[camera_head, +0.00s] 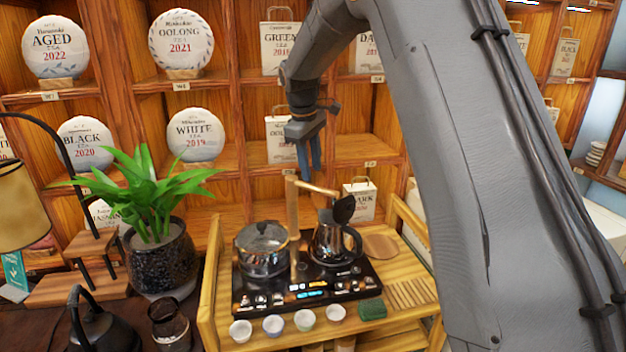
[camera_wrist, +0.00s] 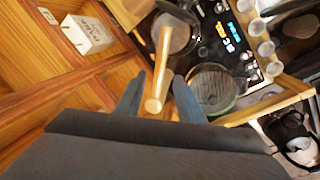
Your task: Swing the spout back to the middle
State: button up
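The golden spout (camera_head: 316,188) sits on top of an upright post (camera_head: 293,225) at the tea stove (camera_head: 308,286). Its arm points right, toward the dark kettle (camera_head: 331,240); the glass pot (camera_head: 262,248) stands left of the post. My gripper (camera_head: 310,172) hangs pointing down just above the spout. In the wrist view, my gripper (camera_wrist: 158,95) is open, and the spout (camera_wrist: 160,75) shows between its two blue-grey fingers. I cannot tell whether the fingers touch it or reach down to its height. The glass pot also shows in the wrist view (camera_wrist: 213,90).
The stove stands on a wooden tray table (camera_head: 208,300) with several small cups (camera_head: 305,319) along its front. A potted plant (camera_head: 158,250) stands to the left. Shelves with tea cakes and a white tea box (camera_head: 361,198) are behind. My arm covers the right side.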

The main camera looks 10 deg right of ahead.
aim_at(314, 186)
jog(key=shift+w+d+f+p, duration=0.15)
jog(key=shift+f+p, duration=0.1)
jog(key=shift+f, duration=0.65)
jog(key=shift+w+d+f+p, duration=0.1)
jog(key=shift+f+p, duration=0.2)
jog(key=shift+f, duration=0.55)
jog(key=shift+w+d+f+p, duration=0.15)
jog(key=shift+f+p, duration=0.1)
jog(key=shift+f, duration=0.65)
grip_shut()
